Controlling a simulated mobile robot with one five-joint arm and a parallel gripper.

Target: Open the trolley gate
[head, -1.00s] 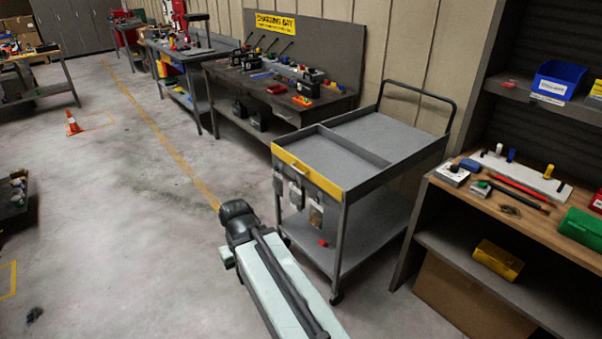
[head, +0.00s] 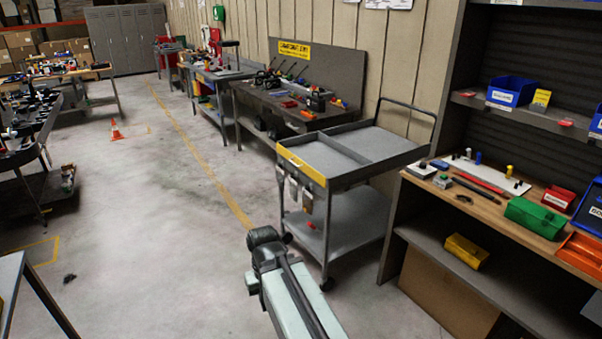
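A grey metal trolley (head: 352,152) stands right of centre, with a divided top tray, a lower shelf and a dark push handle at its far right. Its gate is the yellow panel (head: 301,165) on the tray's near left end. The gate looks upright, flush with the tray rim. Several small tags or pouches hang below it. My arm reaches up from the bottom edge, and its dark end (head: 266,246) is in front of and left of the trolley, lower than the gate and apart from it. The gripper's fingers cannot be made out.
A workbench (head: 480,200) with a green box and tools stands close to the trolley's right. A charging bench (head: 290,110) is behind it. The floor to the left is open, with an orange cone (head: 116,131) and yellow lines.

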